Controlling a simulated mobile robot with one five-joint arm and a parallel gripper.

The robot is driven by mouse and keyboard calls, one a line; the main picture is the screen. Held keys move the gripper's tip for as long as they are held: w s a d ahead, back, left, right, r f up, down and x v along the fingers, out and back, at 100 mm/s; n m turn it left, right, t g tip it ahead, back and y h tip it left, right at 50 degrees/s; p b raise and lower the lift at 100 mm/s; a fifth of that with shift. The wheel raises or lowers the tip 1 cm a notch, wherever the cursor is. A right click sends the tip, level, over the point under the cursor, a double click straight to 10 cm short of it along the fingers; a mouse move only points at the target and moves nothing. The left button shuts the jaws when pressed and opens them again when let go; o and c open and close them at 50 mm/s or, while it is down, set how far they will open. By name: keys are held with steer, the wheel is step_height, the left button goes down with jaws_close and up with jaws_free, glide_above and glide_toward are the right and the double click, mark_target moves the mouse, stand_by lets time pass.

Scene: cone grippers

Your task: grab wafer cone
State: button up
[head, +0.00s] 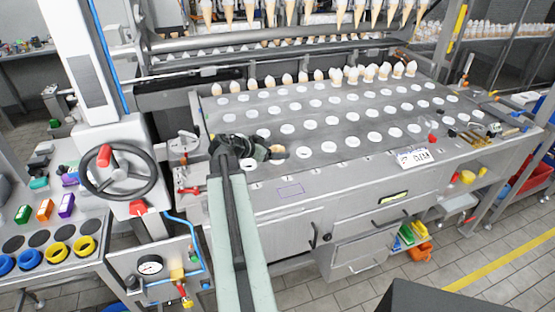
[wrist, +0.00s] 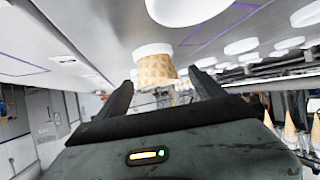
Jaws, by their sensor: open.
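A tan wafer cone (wrist: 157,72) with a waffle pattern shows in the wrist view, against a white round disc (wrist: 152,49). It appears between and just beyond the two dark fingers of my gripper (wrist: 161,92), which are apart. I cannot tell whether either finger touches it. In the head view, my gripper (head: 262,147) is low over the front left of the metal panel, and a tan piece (head: 277,152) shows at its tips. The gripper and arm hide part of the panel there.
The metal panel (head: 330,130) has rows of white round spots. A row of white-topped cones (head: 370,71) stands along its back, with more cones (head: 228,12) hanging above. A black handwheel (head: 117,170) stands to the left. A white label card (head: 414,158) lies at the front right.

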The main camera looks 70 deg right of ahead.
steer(key=b+x, duration=0.1)
steer(key=x, duration=0.1)
steer(key=b+x, duration=0.1)
steer(key=x, duration=0.1)
steer(key=shift+f, duration=0.4)
steer(key=shift+s+r, duration=0.1)
steer(key=shift+r, duration=0.05)
steer(key=c, duration=0.9)
step_height(320, 180, up, 10)
steer(key=p, duration=1)
steer(key=shift+r, duration=0.15)
